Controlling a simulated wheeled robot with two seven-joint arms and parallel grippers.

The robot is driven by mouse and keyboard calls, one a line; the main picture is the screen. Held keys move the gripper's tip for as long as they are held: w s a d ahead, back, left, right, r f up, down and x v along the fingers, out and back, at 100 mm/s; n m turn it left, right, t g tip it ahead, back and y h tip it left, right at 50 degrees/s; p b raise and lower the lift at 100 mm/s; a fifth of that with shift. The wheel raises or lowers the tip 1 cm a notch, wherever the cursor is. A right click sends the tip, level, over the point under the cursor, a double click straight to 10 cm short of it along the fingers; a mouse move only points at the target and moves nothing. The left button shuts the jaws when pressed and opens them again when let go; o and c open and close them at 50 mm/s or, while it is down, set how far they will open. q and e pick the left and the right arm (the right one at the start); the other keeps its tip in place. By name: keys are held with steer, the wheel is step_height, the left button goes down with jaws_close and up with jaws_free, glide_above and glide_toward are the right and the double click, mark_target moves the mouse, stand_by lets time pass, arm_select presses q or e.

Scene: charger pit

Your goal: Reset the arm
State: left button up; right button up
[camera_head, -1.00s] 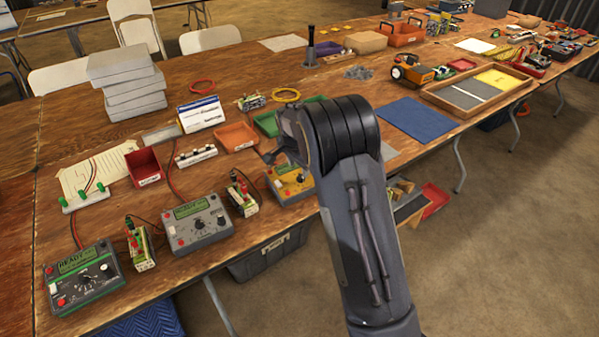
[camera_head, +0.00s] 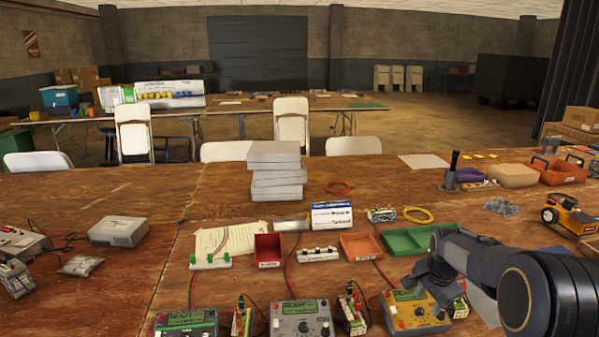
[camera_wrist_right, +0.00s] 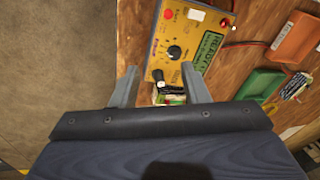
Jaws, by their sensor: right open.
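My right arm comes in from the right in the head view, and its gripper (camera_head: 428,272) is over the yellow charger (camera_head: 415,312) near the table's front edge. In the right wrist view the two grey fingers (camera_wrist_right: 160,84) are apart, with nothing held. The yellow charger (camera_wrist_right: 188,42) lies beyond them with its READY screen and black knob. A small battery pack (camera_wrist_right: 172,98) with a black lead shows between the fingers, partly hidden by the gripper; I cannot tell its height gap to them. My left gripper is not in view.
A grey charger (camera_head: 302,318) and a green charger (camera_head: 186,324) stand along the front edge. Red (camera_head: 268,250), orange (camera_head: 360,246) and green (camera_head: 410,240) bins and stacked grey boxes (camera_head: 275,172) are behind. The wooden table (camera_head: 110,270) has bare room at left.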

steer(key=s+a+r+n+t+y+p, duration=0.1)
steer(key=s+a+r+n+y, duration=0.25)
steer(key=s, duration=0.65)
steer(key=s+a+r+n+t+y, duration=0.1)
steer(key=s+a+r+n, duration=0.2)
steer(key=s+a+r, duration=0.5)
steer(key=s+a+f+n, duration=0.1)
steer(key=s+f+n, duration=0.1)
steer(key=s, duration=0.5)
steer(key=s+a+f+n, duration=0.1)
steer(key=s+f+n, duration=0.1)
steer(key=s+n, duration=0.2)
steer(key=s, duration=0.3)
steer(key=shift+a+t+p, duration=0.3)
steer(key=shift+t+p, duration=0.05)
steer(key=shift+t, duration=0.05)
steer(key=shift+d+r, duration=0.1)
